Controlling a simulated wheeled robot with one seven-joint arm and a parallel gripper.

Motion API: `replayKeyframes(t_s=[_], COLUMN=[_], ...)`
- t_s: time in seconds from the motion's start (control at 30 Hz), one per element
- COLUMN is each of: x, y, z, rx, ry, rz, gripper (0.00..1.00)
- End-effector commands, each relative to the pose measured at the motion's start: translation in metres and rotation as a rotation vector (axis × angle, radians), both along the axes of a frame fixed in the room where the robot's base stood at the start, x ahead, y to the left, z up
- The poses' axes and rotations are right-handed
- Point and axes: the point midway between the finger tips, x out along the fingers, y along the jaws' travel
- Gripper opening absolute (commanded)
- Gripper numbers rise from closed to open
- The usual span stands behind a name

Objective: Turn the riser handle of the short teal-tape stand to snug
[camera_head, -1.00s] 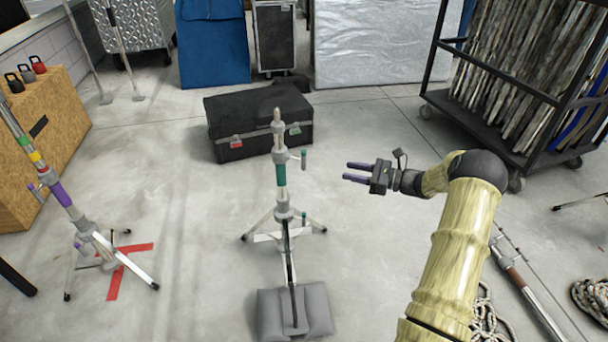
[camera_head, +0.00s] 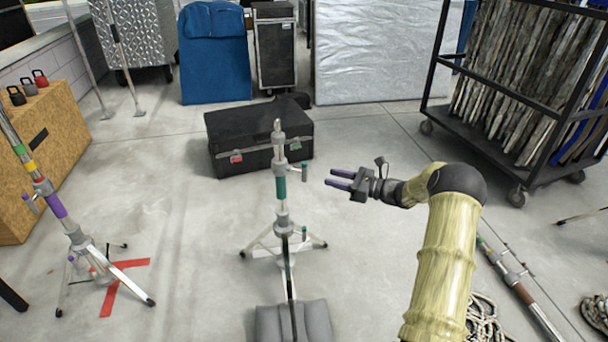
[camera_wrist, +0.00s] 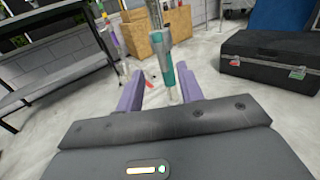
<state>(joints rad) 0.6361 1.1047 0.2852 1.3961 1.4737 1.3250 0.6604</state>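The short stand with teal tape (camera_head: 281,188) stands upright in the middle of the head view, on spread legs. In the wrist view the teal-tape stand (camera_wrist: 169,80) shows beyond and between my open fingers (camera_wrist: 160,92). Nothing is held.
A grey sandbag (camera_head: 316,320) lies at the stand's base. A black case (camera_head: 262,135) sits behind it. A taller stand with purple tape (camera_head: 56,206) is at left by a red floor cross. A wheeled rack (camera_head: 520,170) is at right. Floor between is clear.

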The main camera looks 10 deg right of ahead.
Motion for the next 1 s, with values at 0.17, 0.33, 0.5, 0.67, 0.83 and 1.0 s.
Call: replayKeyframes(t_s=[0.17,0.33,0.5,0.67,0.83,1.0], x=[0.018,0.034,0.049,0.057,0.058,0.058], y=[0.028,0.053,0.075,0.086,0.088,0.088], z=[-0.003,-0.003,-0.003,-0.001,0.000,0.000], rx=[-0.002,-0.002,-0.002,-0.001,-0.001,-0.001], ry=[-0.003,-0.003,-0.001,0.000,0.000,0.001], rz=[0.003,0.002,0.001,-0.001,-0.002,-0.001], gripper=[0.37,0.37,0.37,0.37,0.37,0.29])
